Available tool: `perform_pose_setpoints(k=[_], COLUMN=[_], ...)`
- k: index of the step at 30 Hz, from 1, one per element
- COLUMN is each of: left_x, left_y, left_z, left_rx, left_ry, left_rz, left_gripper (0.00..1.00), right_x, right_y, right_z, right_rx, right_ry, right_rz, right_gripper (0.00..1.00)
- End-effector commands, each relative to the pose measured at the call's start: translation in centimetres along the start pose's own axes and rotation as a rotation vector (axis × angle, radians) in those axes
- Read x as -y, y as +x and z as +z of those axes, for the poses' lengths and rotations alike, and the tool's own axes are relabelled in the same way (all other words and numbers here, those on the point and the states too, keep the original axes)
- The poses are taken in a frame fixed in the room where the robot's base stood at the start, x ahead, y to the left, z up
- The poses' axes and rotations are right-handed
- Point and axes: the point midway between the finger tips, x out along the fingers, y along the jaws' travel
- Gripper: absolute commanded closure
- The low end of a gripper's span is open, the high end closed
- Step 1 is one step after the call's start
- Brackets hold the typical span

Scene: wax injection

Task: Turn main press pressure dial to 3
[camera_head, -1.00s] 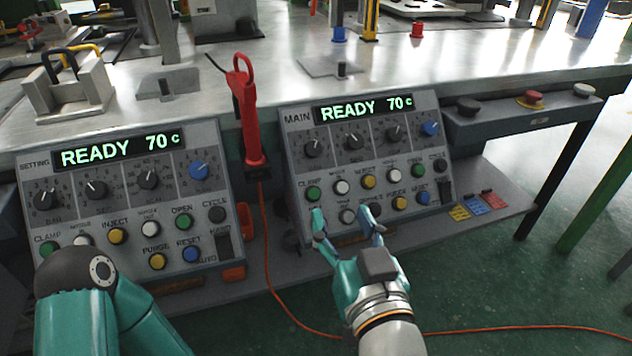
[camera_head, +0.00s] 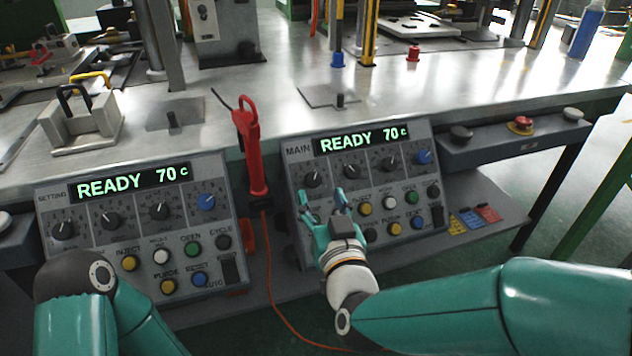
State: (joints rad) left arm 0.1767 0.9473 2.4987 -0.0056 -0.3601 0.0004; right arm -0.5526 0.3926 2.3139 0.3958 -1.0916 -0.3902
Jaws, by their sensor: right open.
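The main panel (camera_head: 299,165) is a tilted grey box with a green "READY 70 c" display (camera_head: 360,138). Below the display is a row of dials: a far-left black dial (camera_head: 313,180), two more black dials (camera_head: 351,171) (camera_head: 389,163) and a blue dial (camera_head: 424,157). Their scale numbers are too small to read reliably. My right gripper (camera_head: 321,196) is open and empty, its fingers pointing up the panel just below the far-left black dial. It appears apart from the dial and hides some lower-left buttons. Only a part of my left arm shows at lower left; its gripper is out of view.
The similar setting panel (camera_head: 48,205) stands left of the main panel. A red tool (camera_head: 252,150) with an orange cable is between them. Several buttons lie below the dials. A side box (camera_head: 490,147) with a red knob is at right.

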Motion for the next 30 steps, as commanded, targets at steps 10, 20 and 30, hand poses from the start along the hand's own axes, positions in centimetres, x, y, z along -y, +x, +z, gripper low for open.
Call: perform_pose_setpoints(k=[10, 20, 30], left_x=[0.1, 0.1, 0.1], left_y=[0.2, 0.2, 0.2], left_z=[0.0, 0.0, 0.0], left_rx=[0.000, -0.001, -0.001], left_ry=[0.000, 0.000, 0.000], left_rz=[0.000, 0.000, 0.000], left_gripper=[1.00, 1.00, 1.00], right_x=[0.1, 0.1, 0.1], right_y=[4.3, 4.7, 4.6], right_z=[0.0, 0.0, 0.0], right_rx=[0.000, 0.000, 0.000], right_ry=[0.000, 0.000, 0.000], right_rz=[-0.002, -0.002, -0.001], right_gripper=[0.44, 0.44, 0.99])
